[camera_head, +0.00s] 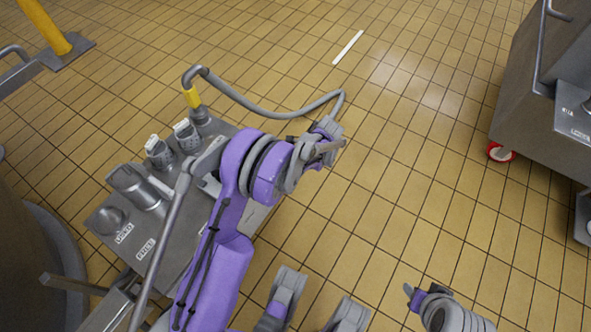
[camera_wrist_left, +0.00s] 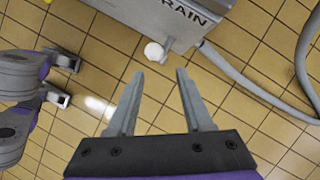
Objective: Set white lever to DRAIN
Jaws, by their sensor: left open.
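The white lever (camera_wrist_left: 153,50) shows in the left wrist view as a round white knob beside the grey metal panel box (camera_wrist_left: 150,22). Dark lettering (camera_wrist_left: 185,10) on the box reads "RAIN", its start cut off by the frame edge. My left gripper (camera_wrist_left: 160,75) is open and empty. In this view the knob appears just beyond its fingertips, apart from them. In the head view my left gripper (camera_head: 328,148) is beyond the box's right side, and my arm covers part of the box. I cannot make out the lever there. My right arm's end (camera_head: 425,300) is at lower right, its jaws unclear.
Chunky valve fittings (camera_head: 160,150) stand on the box. A metal cart (camera_head: 550,130) with a red-rimmed wheel (camera_head: 500,153) stands at right.

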